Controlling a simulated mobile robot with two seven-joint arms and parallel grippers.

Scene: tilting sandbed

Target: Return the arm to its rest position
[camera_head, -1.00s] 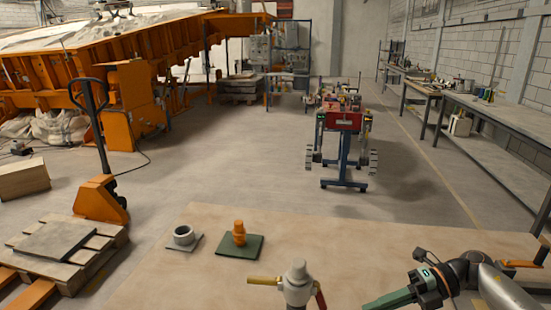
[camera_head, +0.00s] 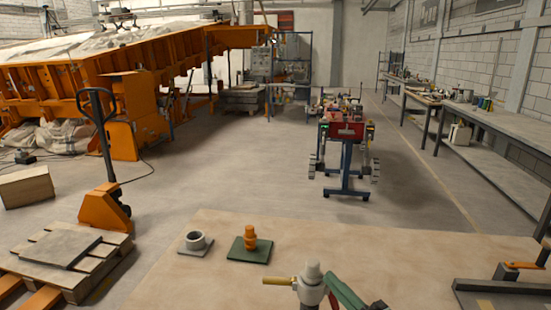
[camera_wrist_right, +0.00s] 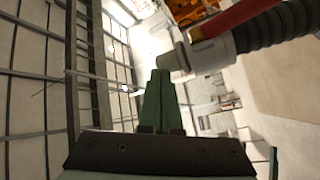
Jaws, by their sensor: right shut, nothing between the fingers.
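My right gripper (camera_head: 335,278) shows as green fingers at the bottom edge of the head view, just right of a pale valve fitting (camera_head: 312,285) with a brass-coloured end. In the right wrist view the gripper's green fingers (camera_wrist_right: 160,75) are together, with nothing held between them. The white fitting (camera_wrist_right: 208,55), with a red handle and a dark ribbed hose, is close beside the fingertips there; I cannot tell whether they touch. Most of my right arm is below the head view. My left gripper is not in view.
The tan tabletop (camera_head: 390,250) bears a grey ring on a plate (camera_head: 196,243), an orange fitting on a green plate (camera_head: 250,243) and a dark frame with an orange handle (camera_head: 505,285). A tool cart (camera_head: 345,135) stands beyond, with open floor around it.

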